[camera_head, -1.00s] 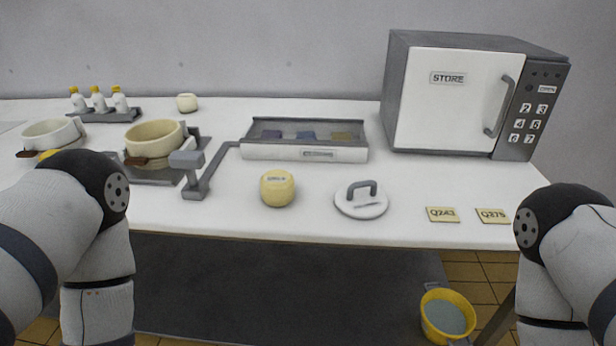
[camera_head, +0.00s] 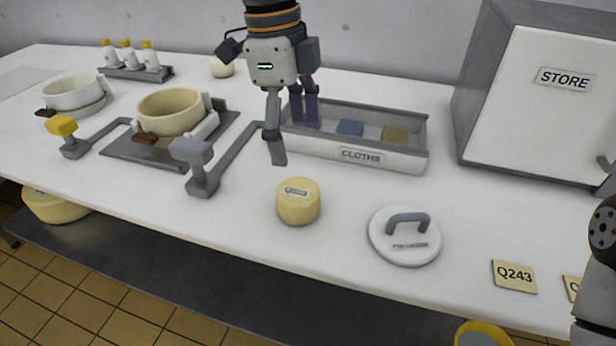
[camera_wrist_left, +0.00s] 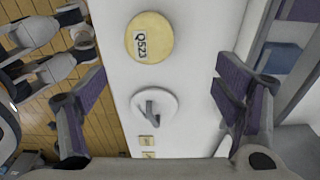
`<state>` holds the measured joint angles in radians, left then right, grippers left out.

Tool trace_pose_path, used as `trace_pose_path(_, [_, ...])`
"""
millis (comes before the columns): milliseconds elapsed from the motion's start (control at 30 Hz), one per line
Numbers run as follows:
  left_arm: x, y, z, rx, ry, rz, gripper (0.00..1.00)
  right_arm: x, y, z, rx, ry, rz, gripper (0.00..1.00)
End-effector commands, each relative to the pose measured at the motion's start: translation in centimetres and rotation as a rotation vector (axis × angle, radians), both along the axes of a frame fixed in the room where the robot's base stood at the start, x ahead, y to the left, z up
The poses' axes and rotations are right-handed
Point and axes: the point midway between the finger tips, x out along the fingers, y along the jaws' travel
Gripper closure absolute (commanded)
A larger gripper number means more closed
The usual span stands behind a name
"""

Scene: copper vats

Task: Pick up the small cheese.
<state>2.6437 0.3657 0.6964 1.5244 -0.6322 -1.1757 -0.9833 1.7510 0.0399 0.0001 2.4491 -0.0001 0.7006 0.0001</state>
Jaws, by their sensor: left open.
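A small yellow cheese (camera_head: 298,202) with a label on top stands on the white table near its front edge. In the left wrist view it is a round yellow disc (camera_wrist_left: 149,32) labelled Q523. My left gripper (camera_head: 290,132) hangs above the cloth tray, up and behind this cheese, with its fingers wide apart and nothing between them. Its two fingers also show at either side of the left wrist view. A paler round thing (camera_head: 222,68) stands at the back. My right gripper is out of view; only part of the right arm shows.
The cloth tray (camera_head: 357,159) lies behind the cheese, and a white lid (camera_head: 405,248) with a grey handle lies to its right. Grey levers (camera_head: 201,178) and a pot (camera_head: 170,111) are to its left. A STORE cabinet (camera_head: 535,100) stands at right. A larger yellow wheel (camera_head: 55,206) sits below the table.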

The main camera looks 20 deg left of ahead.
Motion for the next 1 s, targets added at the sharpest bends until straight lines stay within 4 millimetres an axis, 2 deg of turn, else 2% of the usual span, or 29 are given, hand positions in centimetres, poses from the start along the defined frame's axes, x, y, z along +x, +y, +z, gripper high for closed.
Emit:
trace_pose_path(100, [-0.2, -0.3, -3.1, 0.0, 0.012, 0.0, 0.17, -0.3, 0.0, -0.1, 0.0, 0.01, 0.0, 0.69])
trace_pose_path(200, [-0.2, -0.5, -5.1, -0.001, 0.011, 0.001, 0.17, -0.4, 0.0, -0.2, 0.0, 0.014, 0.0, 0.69])
trace_pose_path(367, [-0.4, -0.7, -7.1, -0.001, 0.009, 0.002, 0.17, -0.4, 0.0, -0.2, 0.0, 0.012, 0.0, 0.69])
trace_pose_path(533, [-0.7, -0.8, -10.3, -0.001, 0.008, 0.001, 0.17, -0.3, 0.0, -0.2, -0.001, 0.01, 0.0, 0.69])
trace_pose_path(633, [-0.7, -0.9, -11.4, -0.001, 0.006, 0.002, 0.17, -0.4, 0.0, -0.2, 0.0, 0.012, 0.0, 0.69])
trace_pose_path(833, [-0.7, -1.0, -11.4, -0.001, 0.004, 0.002, 0.17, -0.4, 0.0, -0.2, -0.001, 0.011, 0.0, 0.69])
trace_pose_path(867, [-0.7, -1.0, -11.4, -0.001, 0.004, 0.002, 0.19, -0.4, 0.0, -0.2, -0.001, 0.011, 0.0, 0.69])
trace_pose_path(1000, [-0.7, -1.0, -11.4, -0.001, 0.004, 0.002, 0.51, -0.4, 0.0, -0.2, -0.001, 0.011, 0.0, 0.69])
